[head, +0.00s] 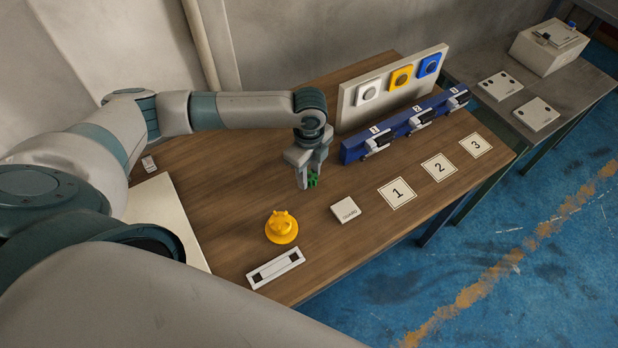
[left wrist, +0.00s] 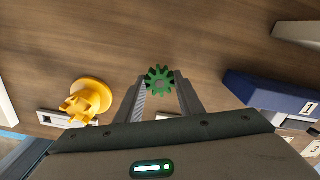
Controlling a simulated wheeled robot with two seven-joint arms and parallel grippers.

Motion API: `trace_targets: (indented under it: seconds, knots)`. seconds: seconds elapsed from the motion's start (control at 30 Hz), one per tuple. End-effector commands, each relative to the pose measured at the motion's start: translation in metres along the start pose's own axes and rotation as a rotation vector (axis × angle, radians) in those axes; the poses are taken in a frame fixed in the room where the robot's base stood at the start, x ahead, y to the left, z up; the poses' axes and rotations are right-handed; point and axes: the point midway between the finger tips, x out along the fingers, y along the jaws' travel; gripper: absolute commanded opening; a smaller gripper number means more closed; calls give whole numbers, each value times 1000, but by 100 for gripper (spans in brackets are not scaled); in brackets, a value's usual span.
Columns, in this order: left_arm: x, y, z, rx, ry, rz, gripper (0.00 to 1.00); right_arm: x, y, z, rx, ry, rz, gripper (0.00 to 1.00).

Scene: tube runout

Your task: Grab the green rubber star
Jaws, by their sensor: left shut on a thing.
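The green rubber star (head: 313,180) is small and toothed, like a gear. It sits between the fingertips of my left gripper (head: 307,178), above the wooden table (head: 235,180). In the left wrist view the star (left wrist: 159,80) shows between the two finger ends, with both fingers touching its sides. My left gripper is shut on it and points down. I cannot tell whether the star touches the table. My right gripper is not in view.
A yellow knobbed piece (head: 281,228) and a white strip (head: 275,268) lie nearer the front. A small white block (head: 345,210) and numbered cards (head: 397,193) lie to the right. A blue rack (head: 352,150) and a board with coloured buttons (head: 345,112) stand behind.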

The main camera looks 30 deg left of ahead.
Motion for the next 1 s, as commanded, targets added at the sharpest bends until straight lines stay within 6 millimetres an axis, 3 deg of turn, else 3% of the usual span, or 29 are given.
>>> trace_targets:
  seconds: [0.1, 0.6, 0.8, 1.0]
  knots:
    - [-18, -1, 1, 0, 0, -6, 13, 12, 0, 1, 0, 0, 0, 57]
    - [-72, -3, -93, 4, 2, -5, 13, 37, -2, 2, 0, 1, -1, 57]
    - [-84, -3, -112, 1, 1, -2, 13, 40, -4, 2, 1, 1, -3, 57]
    - [-88, -3, -116, -2, 0, -1, 13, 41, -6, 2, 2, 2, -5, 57]
